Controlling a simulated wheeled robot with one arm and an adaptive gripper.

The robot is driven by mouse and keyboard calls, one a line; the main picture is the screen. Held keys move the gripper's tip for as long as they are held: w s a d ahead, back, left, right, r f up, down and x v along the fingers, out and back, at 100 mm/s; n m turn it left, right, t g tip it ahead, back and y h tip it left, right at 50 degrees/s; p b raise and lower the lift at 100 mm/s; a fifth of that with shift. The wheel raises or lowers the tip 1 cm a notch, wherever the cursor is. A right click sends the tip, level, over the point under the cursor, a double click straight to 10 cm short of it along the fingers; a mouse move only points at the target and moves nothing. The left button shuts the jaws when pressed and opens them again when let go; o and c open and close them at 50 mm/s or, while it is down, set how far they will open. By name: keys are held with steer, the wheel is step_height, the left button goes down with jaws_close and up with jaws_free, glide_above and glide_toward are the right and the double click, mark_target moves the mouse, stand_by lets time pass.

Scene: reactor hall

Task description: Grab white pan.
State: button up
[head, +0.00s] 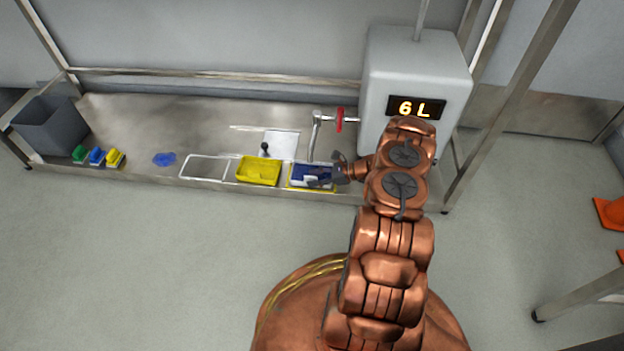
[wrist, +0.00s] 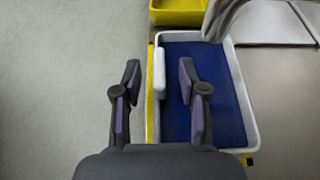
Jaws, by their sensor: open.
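The white pan (head: 297,184) is at the front edge of the steel bench, below the tap and inside a yellow outline; my gripper partly covers it. In the wrist view the white pan (wrist: 238,98) has a white rim and a deep blue inside. Its white handle (wrist: 159,75) is on its left side. My gripper (wrist: 160,82) is open, with one finger on each side of the handle in the picture. I cannot tell whether they touch it. In the head view my gripper (head: 327,174) is over the pan's right part.
A yellow pan (head: 258,171) sits left of it, then an empty white outline (head: 207,167). A metal tap (head: 315,135) with a red handle stands behind. A tank display (head: 414,107) reads "6 L". A blue cloth-like patch (head: 164,159), several coloured blocks (head: 97,157) and a grey bin (head: 48,125) are further left.

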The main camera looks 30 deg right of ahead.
steer(key=shift+w+a+f, duration=0.2)
steer(key=shift+w+a, duration=0.1)
steer(key=shift+a, duration=0.05)
jaws_close()
stand_by(0.6)
